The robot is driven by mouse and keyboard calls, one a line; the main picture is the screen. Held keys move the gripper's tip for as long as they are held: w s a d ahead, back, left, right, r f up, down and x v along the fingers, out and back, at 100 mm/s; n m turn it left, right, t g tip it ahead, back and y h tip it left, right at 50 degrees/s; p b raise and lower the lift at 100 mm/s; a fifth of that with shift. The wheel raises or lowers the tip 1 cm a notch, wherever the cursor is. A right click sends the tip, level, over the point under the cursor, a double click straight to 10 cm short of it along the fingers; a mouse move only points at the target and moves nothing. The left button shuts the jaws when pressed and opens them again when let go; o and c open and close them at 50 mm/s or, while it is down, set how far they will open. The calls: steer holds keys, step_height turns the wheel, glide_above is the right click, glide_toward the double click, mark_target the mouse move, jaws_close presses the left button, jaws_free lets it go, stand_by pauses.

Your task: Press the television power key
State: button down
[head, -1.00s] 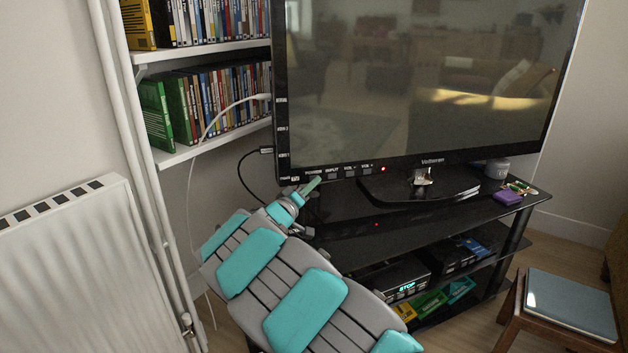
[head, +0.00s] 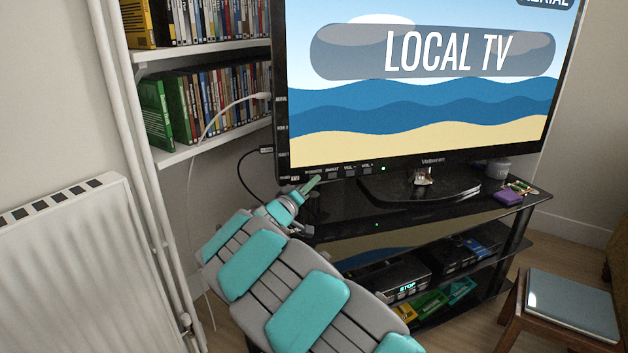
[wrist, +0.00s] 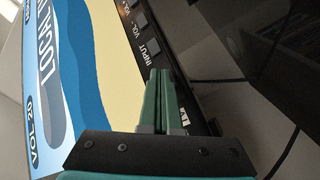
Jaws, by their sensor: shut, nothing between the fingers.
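The television (head: 420,100) stands on a black stand and its screen is lit with a "LOCAL TV" picture. Its lower bezel carries a row of labelled keys, and a green light (head: 383,169) glows to the right of them. My gripper (head: 312,184) is at the left end of this row, by the POWER label. In the wrist view my gripper's teal fingers (wrist: 158,100) are shut and empty, with tips against or very close to the bezel beside the INPUT key (wrist: 150,47). The fingers hide the power key itself, so I cannot tell whether they touch it.
DVD shelves (head: 205,148) stand at the left behind the television, with white and black cables hanging nearby. A radiator (head: 70,270) is at the left. A purple box (head: 507,196) lies on the stand's right. A stool (head: 570,305) stands at lower right.

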steer(key=shift+s+f, duration=0.1)
steer(key=shift+s, duration=0.05)
steer(key=shift+s+d+b, duration=0.15)
steer(key=shift+s+b, duration=0.35)
steer(key=shift+b, duration=0.45)
steer(key=s+b, duration=0.3)
steer(key=s+d+b, duration=0.1)
steer(key=s+b, duration=0.1)
stand_by(1.6)
